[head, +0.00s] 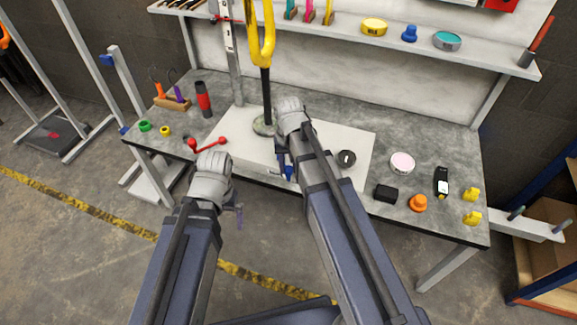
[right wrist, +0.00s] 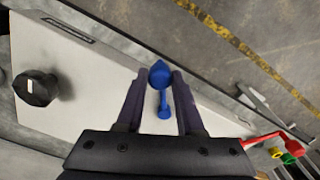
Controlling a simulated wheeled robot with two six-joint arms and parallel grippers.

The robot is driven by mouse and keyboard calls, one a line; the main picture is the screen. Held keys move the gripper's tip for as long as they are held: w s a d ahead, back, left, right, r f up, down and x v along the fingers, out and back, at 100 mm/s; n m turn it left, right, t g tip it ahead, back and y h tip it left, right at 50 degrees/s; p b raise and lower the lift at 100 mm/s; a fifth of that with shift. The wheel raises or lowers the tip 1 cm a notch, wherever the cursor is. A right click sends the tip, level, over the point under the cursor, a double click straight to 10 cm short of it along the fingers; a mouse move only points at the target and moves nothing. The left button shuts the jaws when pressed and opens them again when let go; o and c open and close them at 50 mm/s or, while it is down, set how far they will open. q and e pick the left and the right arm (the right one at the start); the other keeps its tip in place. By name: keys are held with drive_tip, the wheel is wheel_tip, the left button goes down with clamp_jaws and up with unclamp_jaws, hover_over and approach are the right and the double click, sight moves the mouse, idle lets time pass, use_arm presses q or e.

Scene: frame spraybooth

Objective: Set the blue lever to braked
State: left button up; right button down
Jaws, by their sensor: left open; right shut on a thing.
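The blue lever (head: 289,172) is at the front of the white panel (head: 335,140) on the bench, mostly hidden by my right arm in the head view. In the right wrist view, the blue lever (right wrist: 160,75) has a wide rounded end and a thin stem. My right gripper (right wrist: 160,82) is shut on its wide end, one dark finger on each side. It also shows in the head view (head: 284,160). No braked marking is readable. My left gripper (head: 238,212) is open and empty in front of the bench's front edge, left of the blue lever.
A red lever (head: 207,147) is left of the blue one. A black knob (head: 347,158) is on the panel at right. A yellow hook (head: 262,40) on a dark post stands behind. A black box (head: 386,193) and an orange knob (head: 418,203) lie on the right side.

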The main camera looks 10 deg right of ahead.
drive_tip(key=shift+a, duration=0.1)
idle(0.8)
drive_tip(key=w+a+m, duration=0.6)
drive_tip(key=a+m, duration=0.4)
drive_tip(key=m, duration=0.4)
drive_tip(key=shift+w, duration=0.5)
idle(0.4)
drive_tip(key=c, duration=0.5)
unclamp_jaws()
drive_tip(key=shift+r, duration=0.15)
wheel_tip(320, 180, up, 8)
drive_tip(key=p, duration=0.8)
drive_tip(key=shift+f, duration=0.2)
